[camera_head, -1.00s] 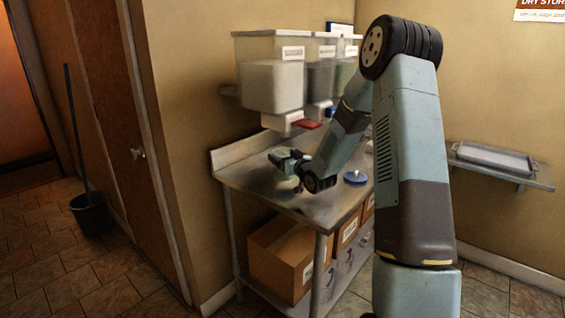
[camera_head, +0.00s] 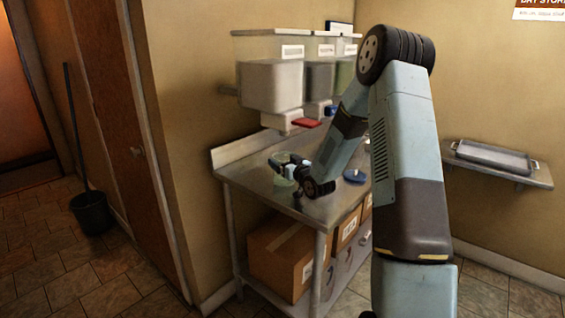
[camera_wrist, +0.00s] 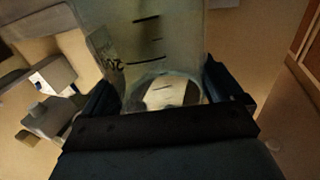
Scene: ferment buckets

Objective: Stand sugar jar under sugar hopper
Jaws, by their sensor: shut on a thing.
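My gripper (camera_head: 289,163) is over the left part of the steel table. It is shut on a clear, greenish jar (camera_head: 281,178), taken to be the sugar jar. In the wrist view the jar (camera_wrist: 165,35), with dark level marks, is between the two fingers (camera_wrist: 168,92). I cannot tell whether its base touches the table. Hoppers hang on the wall behind and above: a left one (camera_head: 272,85) with a red part (camera_head: 305,123) at its spout, and a middle one (camera_head: 319,82) with a blue part. Their labels are too small to read, so I cannot tell which holds sugar.
The steel table (camera_head: 245,176) has a raised back edge. A blue round item (camera_head: 355,177) lies on it to the right of my gripper. Cardboard boxes (camera_head: 283,257) stand on the shelf below. A wall shelf (camera_head: 530,175) with a tray is at the right.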

